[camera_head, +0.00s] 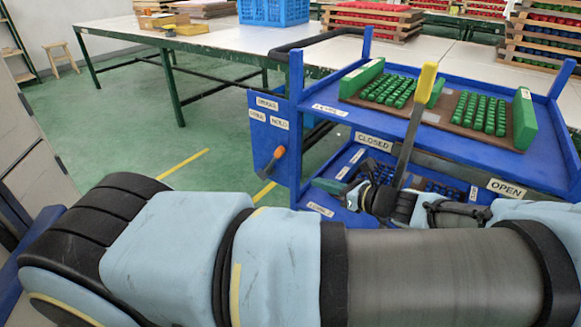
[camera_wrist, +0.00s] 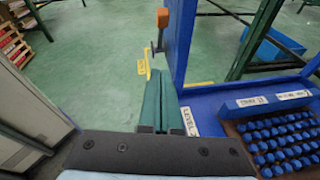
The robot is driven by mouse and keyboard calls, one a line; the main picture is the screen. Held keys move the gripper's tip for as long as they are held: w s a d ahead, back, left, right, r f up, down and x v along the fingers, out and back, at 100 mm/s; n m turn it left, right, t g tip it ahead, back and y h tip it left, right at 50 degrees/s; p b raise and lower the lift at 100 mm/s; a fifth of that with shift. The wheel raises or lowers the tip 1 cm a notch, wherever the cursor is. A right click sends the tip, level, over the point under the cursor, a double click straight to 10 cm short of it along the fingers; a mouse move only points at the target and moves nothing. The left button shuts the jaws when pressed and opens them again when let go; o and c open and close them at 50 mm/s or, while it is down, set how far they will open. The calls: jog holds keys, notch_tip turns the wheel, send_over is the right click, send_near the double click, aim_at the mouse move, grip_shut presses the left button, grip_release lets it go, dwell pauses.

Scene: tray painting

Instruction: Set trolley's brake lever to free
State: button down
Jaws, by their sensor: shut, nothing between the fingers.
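The blue trolley (camera_head: 330,120) stands right of centre. Its left end panel (camera_head: 262,135) carries labels that appear to read BRAKE, FREE at left and HOLD at right. The brake lever (camera_head: 275,155) has an orange handle and leans up and right, below the HOLD label. In the wrist view its orange handle (camera_wrist: 162,18) shows at the top, beyond the fingertips. My gripper (camera_head: 317,184) is right of the lever, beside the trolley's lower shelf, apart from the lever. In the wrist view its green fingers (camera_wrist: 154,78) are together and empty.
A blue corner post (camera_wrist: 181,40) stands close right of my fingers. A yellow-handled lever (camera_head: 427,78) rises between CLOSED and OPEN labels. Green blocks (camera_head: 480,112) sit on the trolley's top. Clear green floor (camera_head: 130,110) lies left of the panel.

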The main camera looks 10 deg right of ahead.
aim_at(281, 155)
jog(key=x, duration=0.4)
jog(key=r+x, duration=0.1)
jog(key=x, duration=0.2)
jog(key=p+x, duration=0.1)
jog(key=x, duration=0.3)
jog(key=shift+w+a+r, duration=0.3)
jog(key=shift+w, duration=0.2)
jog(key=shift+w+a+r, duration=0.3)
jog(key=shift+w, duration=0.25)
jog(key=p, duration=0.1)
jog(key=r+p, duration=0.1)
jog(key=p, duration=0.1)
jog(key=shift+w+a+r+g+h+p, duration=0.3)
jog(key=shift+g+p, duration=0.05)
jog(key=shift+g, duration=0.05)
jog(key=p, duration=0.1)
jog(key=g+p, duration=0.1)
jog(key=shift+w+a+r+h+p, duration=0.25)
jog(key=shift+r+h+p, duration=0.05)
jog(key=shift+r, duration=0.05)
jog(key=shift+w+a+r+h+p, duration=0.2)
jog(key=shift+w+a+h+p, duration=0.15)
jog(key=shift+p, duration=0.5)
jog(key=shift+w+a+g, duration=0.3)
jog(key=shift+w, duration=0.15)
